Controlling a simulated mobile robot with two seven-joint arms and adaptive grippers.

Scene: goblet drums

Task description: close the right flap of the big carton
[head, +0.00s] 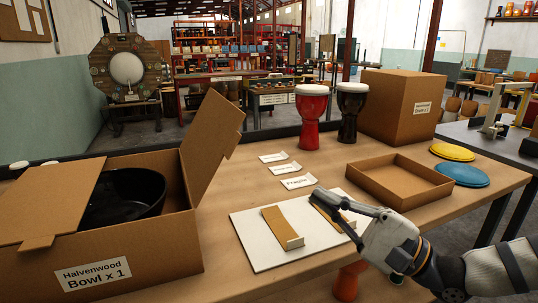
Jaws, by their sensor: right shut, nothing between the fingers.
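The big carton (140,254) stands at the left of the table, labelled "Halvenwood Bowl x 1". A black bowl (128,190) sits inside it. The right flap (212,140) stands up and leans outward to the right, open. The left flap (52,205) lies folded over the left part of the opening and partly covers the bowl. My right gripper (328,212) is shut and empty over the white board, well to the right of the carton. My left gripper is not in view.
A white board (262,250) carries two cardboard strips. Paper labels (298,182), a shallow cardboard tray (398,183), yellow (452,152) and blue (461,174) discs, red (311,118) and black (351,114) drums and a closed box (400,108) stand or lie behind and right.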

